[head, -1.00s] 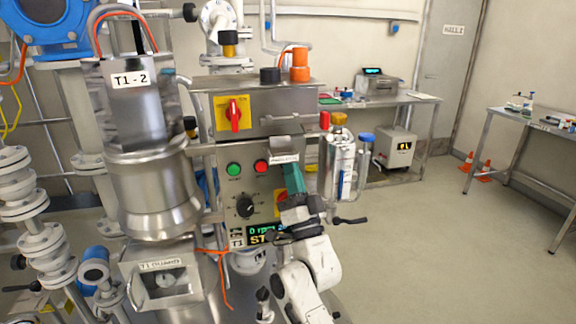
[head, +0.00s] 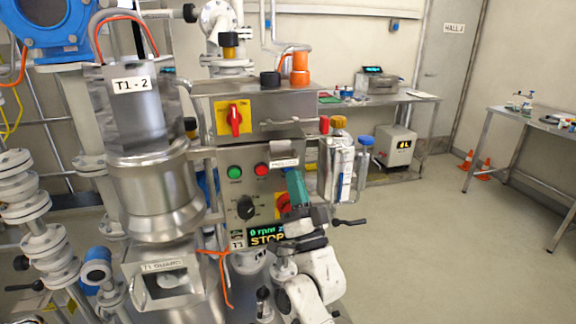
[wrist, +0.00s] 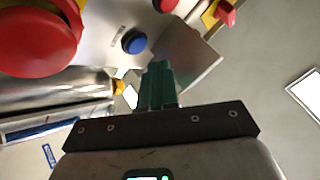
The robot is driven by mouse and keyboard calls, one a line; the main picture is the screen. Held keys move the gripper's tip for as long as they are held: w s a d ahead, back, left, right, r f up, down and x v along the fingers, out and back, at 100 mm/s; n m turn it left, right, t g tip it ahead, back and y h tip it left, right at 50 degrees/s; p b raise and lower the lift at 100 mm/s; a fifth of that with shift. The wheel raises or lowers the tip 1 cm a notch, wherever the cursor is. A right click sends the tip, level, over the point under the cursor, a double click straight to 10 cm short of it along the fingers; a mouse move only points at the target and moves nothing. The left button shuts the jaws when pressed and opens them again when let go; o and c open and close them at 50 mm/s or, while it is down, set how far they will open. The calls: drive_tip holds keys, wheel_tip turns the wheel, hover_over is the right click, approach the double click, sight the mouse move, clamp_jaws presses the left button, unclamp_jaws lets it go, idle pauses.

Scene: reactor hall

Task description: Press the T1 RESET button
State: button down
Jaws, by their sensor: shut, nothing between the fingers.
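The T1 control panel (head: 228,209) stands mid-picture in the head view, with green and red buttons, a black knob and a display reading "0 rpm" and "STOP". A blue button (wrist: 135,40) with a small, unreadable label beside it shows in the wrist view; I take it for RESET. In the head view it is hidden or too small to make out behind my fingers. My gripper (head: 294,178) is shut and empty, its teal fingers in front of the panel's right side. In the wrist view the fingertips (wrist: 157,68) appear just below the blue button, apart from it in the picture.
A large red mushroom button (wrist: 38,38) is close by on the panel; it also shows beside my fingers in the head view (head: 283,204). A red rotary switch (head: 235,119) sits above. Bottles (head: 340,160) stand right of the panel. Open floor (head: 420,240) lies further right.

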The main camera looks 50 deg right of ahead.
drive_tip(key=s+a+p, duration=0.2)
drive_tip(key=s, duration=0.1)
drive_tip(key=shift+s+a, duration=0.1)
drive_tip(key=shift+s, duration=0.05)
idle(0.9)
drive_tip(key=a+f+n+g+y, duration=0.5)
drive_tip(key=f+y, duration=0.1)
drive_tip(key=f, duration=0.4)
drive_tip(key=a+f+n+g+y, duration=0.5)
drive_tip(key=f+y, duration=0.1)
drive_tip(key=f, duration=0.5)
drive_tip(key=s+a+f+g, duration=0.1)
drive_tip(key=s+f+g, duration=0.2)
drive_tip(key=s, duration=0.5)
drive_tip(key=s+a+f+n+g, duration=0.1)
drive_tip(key=s+f+g, duration=0.3)
drive_tip(key=s, duration=0.4)
drive_tip(key=s+a+f+n+g, duration=0.1)
drive_tip(key=s+a+f+g, duration=0.1)
drive_tip(key=s+f+g, duration=0.2)
drive_tip(key=s+g, duration=0.2)
drive_tip(key=s, duration=0.2)
drive_tip(key=shift+s+y, duration=0.3)
